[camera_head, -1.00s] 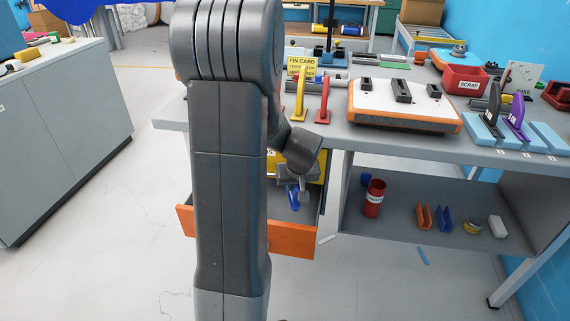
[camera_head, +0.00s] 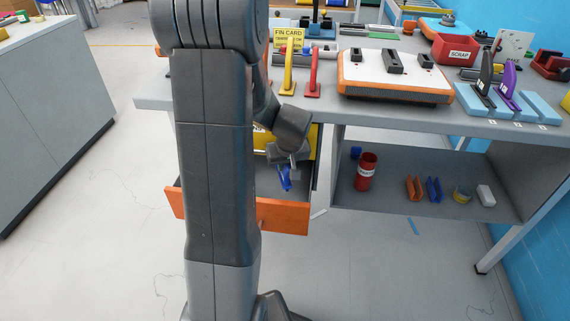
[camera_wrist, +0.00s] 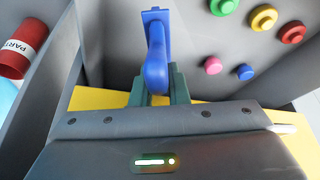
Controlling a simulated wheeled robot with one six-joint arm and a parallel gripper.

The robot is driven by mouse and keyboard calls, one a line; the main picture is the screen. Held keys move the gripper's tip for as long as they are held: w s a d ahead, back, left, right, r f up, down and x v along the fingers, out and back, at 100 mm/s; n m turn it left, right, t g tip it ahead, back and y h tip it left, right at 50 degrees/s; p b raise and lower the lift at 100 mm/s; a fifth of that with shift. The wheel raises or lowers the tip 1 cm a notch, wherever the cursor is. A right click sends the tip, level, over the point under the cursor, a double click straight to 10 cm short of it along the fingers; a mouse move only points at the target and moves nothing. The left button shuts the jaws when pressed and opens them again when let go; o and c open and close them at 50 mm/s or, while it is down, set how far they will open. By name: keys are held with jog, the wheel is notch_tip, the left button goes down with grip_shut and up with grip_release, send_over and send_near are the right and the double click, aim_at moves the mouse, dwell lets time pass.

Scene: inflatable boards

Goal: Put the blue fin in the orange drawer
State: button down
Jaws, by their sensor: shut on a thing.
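The orange drawer (camera_head: 282,216) is pulled out below the workbench, and my arm hides part of its front. My gripper (camera_head: 286,168) points down over the drawer opening, behind the orange front. It is shut on the blue fin (camera_head: 284,181), which hangs below the fingers. In the wrist view the blue fin (camera_wrist: 156,68) stands out between the two dark green fingers (camera_wrist: 158,92). I cannot tell whether the fin touches the drawer floor.
A yellow surface (camera_head: 309,142) is behind my gripper. The wrist view shows coloured round knobs (camera_wrist: 263,17) on a grey surface. A red cylinder (camera_head: 366,171) and several small parts sit on the lower shelf. The bench top holds an orange-edged board (camera_head: 393,95).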

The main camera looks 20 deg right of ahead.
jog(key=c, duration=1.4)
grip_release()
jog(key=shift+r+p, duration=0.45)
jog(key=p+v, duration=0.3)
jog(key=v, duration=0.9)
jog(key=shift+r, duration=0.2)
